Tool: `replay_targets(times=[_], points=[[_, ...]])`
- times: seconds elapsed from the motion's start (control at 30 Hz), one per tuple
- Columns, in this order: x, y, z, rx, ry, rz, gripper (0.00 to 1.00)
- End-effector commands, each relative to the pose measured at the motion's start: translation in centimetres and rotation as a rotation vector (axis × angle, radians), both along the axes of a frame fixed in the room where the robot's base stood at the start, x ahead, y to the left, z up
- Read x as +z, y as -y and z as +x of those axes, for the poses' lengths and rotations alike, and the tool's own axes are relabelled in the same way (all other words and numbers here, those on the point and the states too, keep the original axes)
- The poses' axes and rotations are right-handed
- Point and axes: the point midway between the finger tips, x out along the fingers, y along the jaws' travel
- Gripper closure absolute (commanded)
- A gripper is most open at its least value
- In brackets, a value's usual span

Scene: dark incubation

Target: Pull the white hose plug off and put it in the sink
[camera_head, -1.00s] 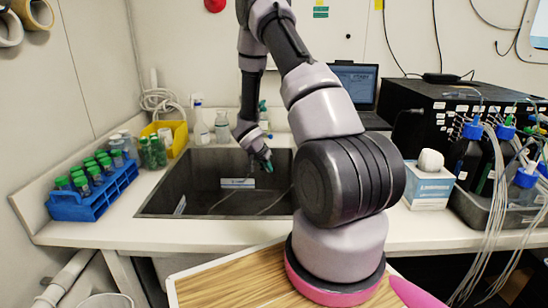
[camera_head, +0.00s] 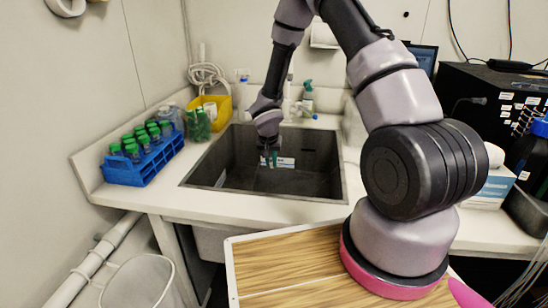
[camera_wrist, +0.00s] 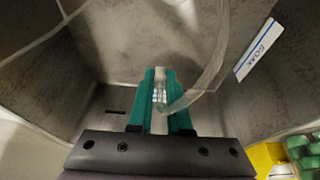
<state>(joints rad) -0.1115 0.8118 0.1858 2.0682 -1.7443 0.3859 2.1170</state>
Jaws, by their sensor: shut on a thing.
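The dark sink (camera_head: 318,188) is set in the white counter. My gripper (camera_head: 269,158) points down over it, near the middle of the basin. In the wrist view my gripper (camera_wrist: 160,95) has its green fingers shut on a small whitish, partly clear piece, which looks like the white hose plug (camera_wrist: 160,92). A clear hose (camera_wrist: 212,72) comes from the top right and bends to the fingers beside the plug. I cannot tell whether hose and plug are joined. The plug is too small to make out in the head view.
A label reading SOAK (camera_wrist: 256,48) is on the sink wall. A blue rack (camera_head: 140,165) of green-capped tubes stands left of the sink. A yellow bin (camera_head: 217,112) and bottles stand behind it. A wooden-topped surface (camera_head: 290,260) is in front, below the counter.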

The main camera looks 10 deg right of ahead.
Motion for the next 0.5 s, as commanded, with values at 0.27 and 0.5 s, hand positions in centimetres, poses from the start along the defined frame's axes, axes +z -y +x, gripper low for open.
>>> replay_targets(times=[0.27,0.5], points=[[-4.1,0.0,0.0,0.001,-0.002,0.000,1.00],[-7.3,0.0,0.0,-0.001,-0.001,0.000,1.00]])
